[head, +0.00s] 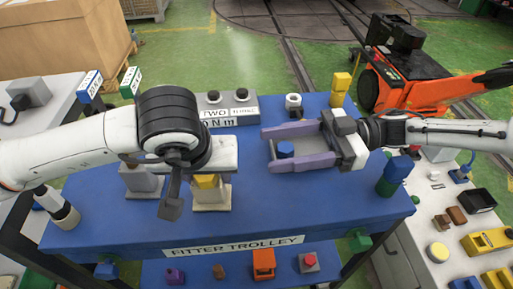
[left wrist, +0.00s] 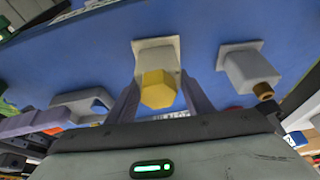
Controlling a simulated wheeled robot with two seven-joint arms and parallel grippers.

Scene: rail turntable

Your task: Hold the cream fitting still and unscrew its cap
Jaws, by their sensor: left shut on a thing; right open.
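The cream fitting (head: 211,194) stands on the blue trolley top, partly hidden under my left arm. Its yellow cap (head: 207,181) shows just above it. In the left wrist view the cream fitting (left wrist: 157,52) has a square base, and the yellow six-sided cap (left wrist: 158,90) points towards the camera. My left gripper (left wrist: 160,103) is shut on the cream fitting, with a finger on each side.
A grey fitting (head: 140,181) stands left of the cream one; it shows with a brass end in the left wrist view (left wrist: 246,72). The trolley's front middle is clear.

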